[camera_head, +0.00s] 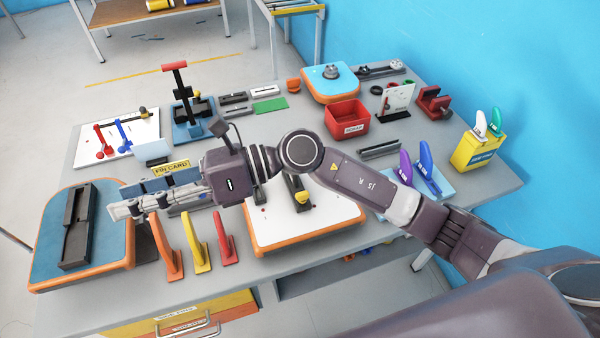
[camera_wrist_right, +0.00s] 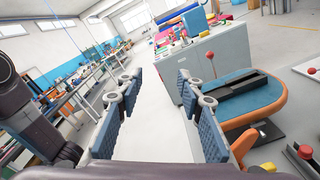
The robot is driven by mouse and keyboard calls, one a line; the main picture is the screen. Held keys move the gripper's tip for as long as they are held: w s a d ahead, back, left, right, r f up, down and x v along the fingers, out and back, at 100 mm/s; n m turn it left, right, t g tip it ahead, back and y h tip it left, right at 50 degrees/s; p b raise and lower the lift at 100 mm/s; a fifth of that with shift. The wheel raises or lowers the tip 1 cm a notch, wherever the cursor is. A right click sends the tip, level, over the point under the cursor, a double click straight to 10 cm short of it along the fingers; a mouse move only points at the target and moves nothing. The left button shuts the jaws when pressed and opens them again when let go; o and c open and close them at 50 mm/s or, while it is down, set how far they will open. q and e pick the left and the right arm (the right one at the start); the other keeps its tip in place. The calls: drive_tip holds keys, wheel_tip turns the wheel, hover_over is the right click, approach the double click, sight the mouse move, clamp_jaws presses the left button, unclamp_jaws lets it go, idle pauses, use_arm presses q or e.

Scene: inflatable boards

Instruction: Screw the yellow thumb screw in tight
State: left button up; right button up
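My right gripper (camera_head: 113,204) reaches to the left above the front left of the workbench, near the blue board with an orange edge (camera_head: 112,240). In the right wrist view its two blue-padded fingers (camera_wrist_right: 157,84) stand wide apart with nothing between them. I cannot make out a thumb screw for certain. A small yellow-and-black part (camera_head: 298,187) shows on the white board with an orange edge (camera_head: 318,232), partly behind my right arm. In the right wrist view a yellow knob (camera_wrist_right: 268,166) shows at the lower right edge. My left gripper is not in view.
Orange, yellow and red fins (camera_head: 197,243) stand upright at the bench front, just below my right gripper. A red scrap bin (camera_head: 347,120), a black press with a red handle (camera_head: 180,90) and purple and blue fins (camera_head: 415,170) stand around my arm.

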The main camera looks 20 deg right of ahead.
drive_tip(key=w+d+f+n+g+h, duration=0.1)
drive_tip(key=d+f+n+h, duration=0.4)
drive_tip(key=f, duration=0.5)
drive_tip(key=t+h, duration=0.1)
drive_tip(key=h, duration=1.1)
hover_over(300, 194)
drive_tip(key=shift+n, duration=0.3)
drive_tip(key=f, duration=0.6)
drive_tip(key=shift+a+f, duration=0.3)
drive_tip(key=shift+f, duration=0.1)
drive_tip(key=shift+d+h, duration=0.3)
drive_tip(key=shift+d, duration=0.1)
wheel_tip(300, 194, down, 6)
drive_tip(key=p, duration=0.3)
drive_tip(key=shift+f, duration=0.2)
drive_tip(key=shift+a+f, duration=0.1)
drive_tip(key=shift+f, duration=0.5)
